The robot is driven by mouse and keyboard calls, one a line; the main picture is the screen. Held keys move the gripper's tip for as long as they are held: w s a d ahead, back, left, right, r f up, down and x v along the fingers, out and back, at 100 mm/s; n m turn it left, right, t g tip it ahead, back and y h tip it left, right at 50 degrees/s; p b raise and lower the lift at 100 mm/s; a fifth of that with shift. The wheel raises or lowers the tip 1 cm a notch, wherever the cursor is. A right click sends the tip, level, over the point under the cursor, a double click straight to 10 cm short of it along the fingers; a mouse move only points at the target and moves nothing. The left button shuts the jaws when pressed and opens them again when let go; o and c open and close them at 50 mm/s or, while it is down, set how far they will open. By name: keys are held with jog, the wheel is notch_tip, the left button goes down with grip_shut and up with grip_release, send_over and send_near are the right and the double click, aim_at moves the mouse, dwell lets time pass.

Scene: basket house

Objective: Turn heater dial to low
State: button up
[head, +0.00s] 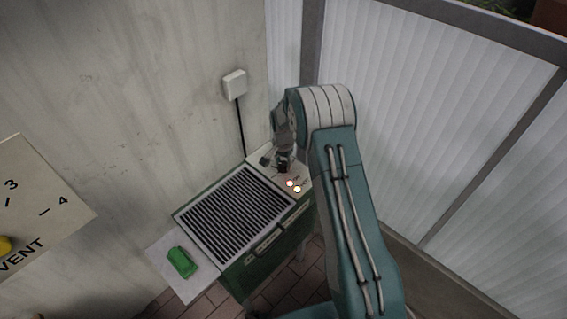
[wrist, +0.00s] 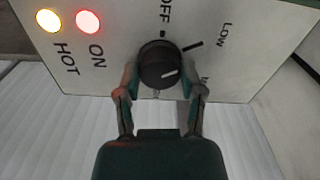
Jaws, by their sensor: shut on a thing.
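The heater (head: 262,255) is a green box with a dark slatted grille and a pale control panel (head: 262,155). In the wrist view its round black dial (wrist: 160,62) sits on the white panel (wrist: 120,20). My gripper (wrist: 161,82) is shut on the dial, one finger on each side. It also shows over the panel in the head view (head: 284,163). The dial's white mark lies on the lower right of its face, not in line with the LOW tick. OFF is printed above the dial and LOW at upper right. Another label at right is partly hidden by a finger.
The red ON light (wrist: 88,21) and yellow HOT light (wrist: 48,20) are lit. A green object (head: 181,262) lies on a pale side shelf (head: 200,287). A wall box (head: 234,83) with a cable is behind, and a ribbed partition (head: 430,110) stands at right.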

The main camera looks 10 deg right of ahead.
aim_at(282, 164)
jog(key=shift+s+a+f, duration=0.1)
jog(key=shift+s+f, duration=0.05)
jog(key=o, duration=1.2)
jog(key=shift+c, duration=0.2)
jog(key=shift+a, duration=0.1)
jog(key=shift+r, duration=0.4)
notch_tip(282, 164, up, 11)
jog(key=shift+r, duration=0.1)
